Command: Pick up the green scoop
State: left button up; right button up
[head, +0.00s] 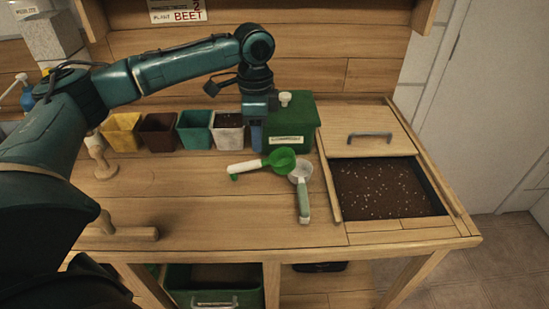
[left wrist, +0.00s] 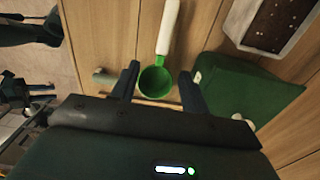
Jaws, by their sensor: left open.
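The green scoop (head: 281,160) lies on the wooden bench, its green bowl to the right and its white handle to the left. My left gripper (head: 257,143) points down over the bench beside the bowl. In the left wrist view, the open fingers of my left gripper (left wrist: 160,86) stand on either side of the green scoop's bowl (left wrist: 156,82), with the white handle running away upward. Nothing is held. Whether the fingers touch the bowl cannot be told. My right gripper is not in view.
A second scoop with a pale bowl and grey-green handle (head: 304,203) lies close right of the bowl. A green box (head: 291,128) stands behind. Several pots, including a white one (head: 228,133), line the back. A soil bin (head: 388,187) is at right. The front bench is mostly clear.

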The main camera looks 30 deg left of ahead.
aim_at(257, 161)
pick_arm(q)
notch_tip(257, 161, down, 5)
jog(key=shift+s+r, duration=0.15)
jog(key=shift+a+f, duration=0.15)
jog(key=shift+f, duration=1.35)
jog(key=shift+a+f, duration=0.15)
jog(key=shift+f, duration=1.35)
jog(key=shift+c, duration=0.2)
grip_shut()
